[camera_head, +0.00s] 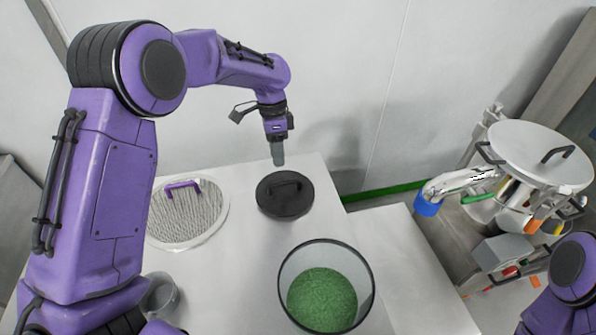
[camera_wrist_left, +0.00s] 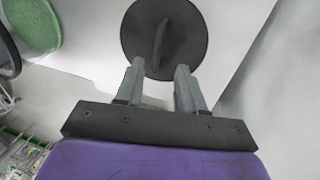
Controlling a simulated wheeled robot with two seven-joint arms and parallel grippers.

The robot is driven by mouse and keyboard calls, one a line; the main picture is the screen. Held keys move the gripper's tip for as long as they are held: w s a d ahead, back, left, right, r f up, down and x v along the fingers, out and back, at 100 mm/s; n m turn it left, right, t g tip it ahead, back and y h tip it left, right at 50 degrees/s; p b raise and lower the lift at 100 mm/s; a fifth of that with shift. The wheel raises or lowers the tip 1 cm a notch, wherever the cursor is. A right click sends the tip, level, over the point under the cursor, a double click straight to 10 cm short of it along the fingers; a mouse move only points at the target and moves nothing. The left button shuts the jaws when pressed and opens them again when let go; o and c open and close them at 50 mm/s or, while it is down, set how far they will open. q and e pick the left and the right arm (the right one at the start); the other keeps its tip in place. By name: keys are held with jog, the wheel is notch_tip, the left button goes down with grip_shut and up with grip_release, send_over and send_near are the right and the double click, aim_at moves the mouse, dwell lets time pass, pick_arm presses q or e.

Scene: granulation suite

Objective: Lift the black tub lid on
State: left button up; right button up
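The black tub lid (camera_head: 285,196), a round disc with a bar handle across its top, lies flat on the white table. It also shows in the left wrist view (camera_wrist_left: 185,42), with its handle seen between the fingertips. My left gripper (camera_head: 277,154) points down just above and behind the lid, apart from it. In the left wrist view its two fingers (camera_wrist_left: 158,80) stand apart with nothing between them. The tub (camera_head: 326,270) is clear-walled, open at the top and holds green granules. It stands in front of the lid. My right gripper is out of view.
A round mesh sieve-like disc (camera_head: 188,212) with a purple handle lies left of the lid. A grey cup (camera_head: 160,296) stands near my left arm. A steel machine (camera_head: 535,160) with a lidded bowl is at the right. The wall rises close behind the table.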

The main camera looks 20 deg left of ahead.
aim_at(278, 183)
pick_arm(q)
jog(key=f, duration=0.1)
jog(key=s+f, duration=0.1)
jog(key=f, duration=0.1)
jog(key=s+f+p, duration=0.1)
jog(key=shift+s+d+f, duration=0.2)
jog(key=shift+d+f, duration=0.15)
jog(key=shift+f, duration=0.05)
jog(key=f, duration=0.2)
jog(key=f+p, duration=0.1)
jog(key=f, duration=0.2)
jog(key=shift+w+d+f, duration=0.1)
jog(key=shift+w+f, duration=0.1)
jog(key=shift+s+r, duration=0.2)
jog(key=shift+s, duration=0.05)
grip_shut()
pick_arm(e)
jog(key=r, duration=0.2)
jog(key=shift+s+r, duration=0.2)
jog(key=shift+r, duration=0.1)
